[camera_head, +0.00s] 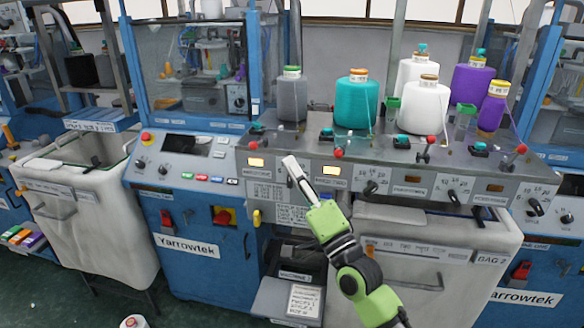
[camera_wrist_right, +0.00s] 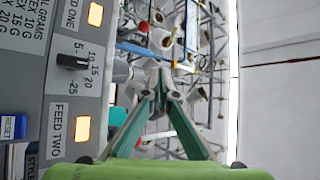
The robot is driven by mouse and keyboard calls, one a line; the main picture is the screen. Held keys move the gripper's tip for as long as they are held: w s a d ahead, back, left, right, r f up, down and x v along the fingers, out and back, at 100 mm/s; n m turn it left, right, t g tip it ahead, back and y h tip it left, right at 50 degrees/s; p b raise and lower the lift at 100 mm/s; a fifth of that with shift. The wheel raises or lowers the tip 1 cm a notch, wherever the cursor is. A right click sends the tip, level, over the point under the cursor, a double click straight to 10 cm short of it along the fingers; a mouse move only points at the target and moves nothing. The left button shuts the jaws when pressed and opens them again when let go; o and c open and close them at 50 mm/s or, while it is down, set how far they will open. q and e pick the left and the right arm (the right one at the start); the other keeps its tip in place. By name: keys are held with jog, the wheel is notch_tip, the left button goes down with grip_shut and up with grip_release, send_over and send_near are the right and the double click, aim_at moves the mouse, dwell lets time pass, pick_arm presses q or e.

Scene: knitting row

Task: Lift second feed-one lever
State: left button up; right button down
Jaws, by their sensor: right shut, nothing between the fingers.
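Red-knobbed levers line the top edge of the grey feed panel. The leftmost lever (camera_head: 253,145) is above the lit feed-one lamp (camera_head: 255,162), and another lever (camera_head: 338,152) is above the lamp to its right. My right gripper (camera_head: 291,166) is shut and empty, in front of the panel between these two levers in the head view. I cannot tell its gap to the panel. In the wrist view its fingers (camera_wrist_right: 162,85) come together; FEED ONE (camera_wrist_right: 72,14) and FEED TWO (camera_wrist_right: 57,131) labels show at left. My left gripper is out of view.
Yarn cones stand on the shelf behind the levers, including a teal cone (camera_head: 352,105) and a white cone (camera_head: 424,108). Further right are more levers, one at the end (camera_head: 521,149). A white bin (camera_head: 420,275) stands below the panel.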

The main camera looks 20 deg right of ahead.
jog(key=a+f+n+b, duration=0.4)
jog(key=n, duration=1.4)
jog(key=a+f+n+b, duration=0.4)
jog(key=a+n+b, duration=0.1)
jog(key=n, duration=1.2)
jog(key=shift+n, duration=0.4)
jog(key=shift+w, duration=0.15)
